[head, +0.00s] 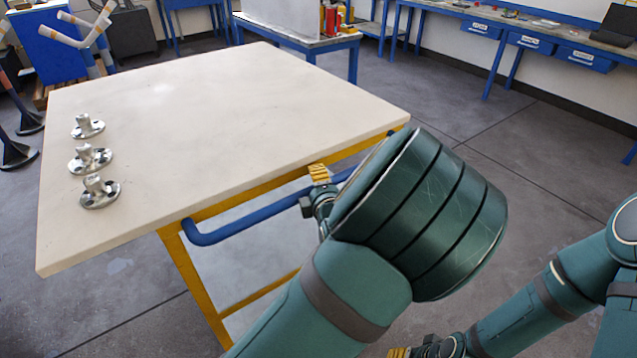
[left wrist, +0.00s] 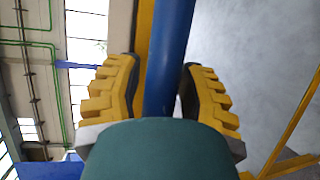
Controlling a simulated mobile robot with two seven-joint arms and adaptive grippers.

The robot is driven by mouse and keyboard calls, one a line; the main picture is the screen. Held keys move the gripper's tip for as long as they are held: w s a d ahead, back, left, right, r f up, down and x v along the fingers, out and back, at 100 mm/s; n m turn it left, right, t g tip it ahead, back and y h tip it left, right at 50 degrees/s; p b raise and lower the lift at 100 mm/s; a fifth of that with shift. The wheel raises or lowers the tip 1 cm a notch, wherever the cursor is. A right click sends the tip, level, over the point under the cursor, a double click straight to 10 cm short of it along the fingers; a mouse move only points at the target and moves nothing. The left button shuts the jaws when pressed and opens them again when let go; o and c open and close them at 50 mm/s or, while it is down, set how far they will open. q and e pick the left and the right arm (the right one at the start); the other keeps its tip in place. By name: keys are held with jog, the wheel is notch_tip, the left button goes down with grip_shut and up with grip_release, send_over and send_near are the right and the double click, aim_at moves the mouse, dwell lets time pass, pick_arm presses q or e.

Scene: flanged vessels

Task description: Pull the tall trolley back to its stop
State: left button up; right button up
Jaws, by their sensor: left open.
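The tall trolley has a cream top (head: 220,130), a yellow frame (head: 190,272) and a blue bar handle (head: 222,235) along its near side. My left gripper (head: 320,178) is at the right part of the handle, and my forearm hides the handle's right end. In the left wrist view the blue handle (left wrist: 170,45) runs between the yellow fingers of my left gripper (left wrist: 161,75). The fingers are open, one on each side of the bar, not closed on it. My right gripper (head: 405,352) shows only in part at the bottom edge, below the trolley's right side.
Several metal flanged parts (head: 90,159) stand in a row on the left of the trolley top. A blue bench (head: 310,45) stands behind it. A long workbench (head: 530,35) lines the right wall. Grey floor (head: 540,150) to the right is clear.

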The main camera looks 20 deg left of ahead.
pick_arm(q)
grip_shut()
jog(key=shift+f, duration=0.1)
jog(key=shift+d, duration=0.1)
jog(key=s+d, duration=1.2)
jog(key=d, duration=0.3)
jog(key=shift+d+b, duration=0.35)
